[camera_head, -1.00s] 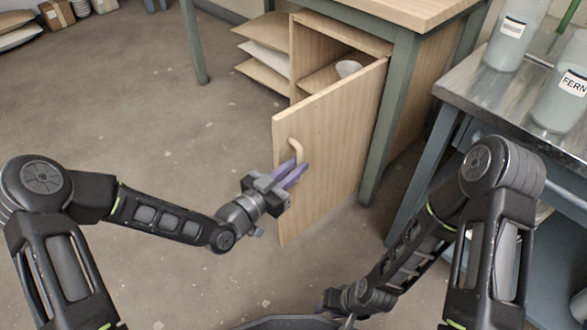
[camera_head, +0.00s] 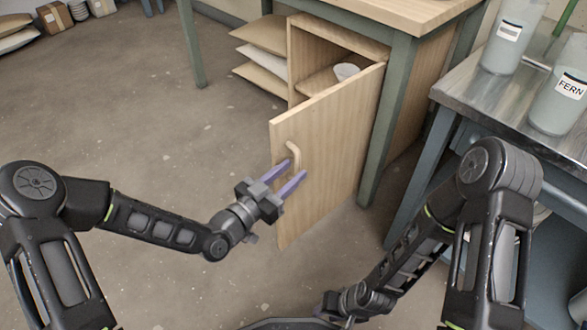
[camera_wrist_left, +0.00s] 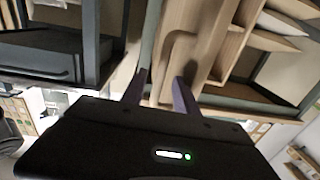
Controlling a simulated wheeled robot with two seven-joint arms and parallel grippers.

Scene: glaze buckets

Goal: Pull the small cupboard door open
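The small cupboard door (camera_head: 335,145) is pale wood and stands swung open, out from the cupboard (camera_head: 325,40) under the bench. Its curved wooden handle (camera_head: 293,155) is near the door's free edge. My left gripper (camera_head: 293,173) is open, its two purple fingers spread apart beside the lower end of the handle. The fingers also show in the left wrist view (camera_wrist_left: 158,90), with the door's wood close beyond them. I cannot tell whether a finger touches the handle. My right gripper (camera_head: 335,312) is low at the bottom of the head view, its fingers mostly hidden.
A white bowl (camera_head: 346,71) sits inside the cupboard. Stacked sacks (camera_head: 262,52) lie left of it. A green bench leg (camera_head: 388,130) stands right behind the door. A metal table (camera_head: 470,85) with labelled buckets is at the right.

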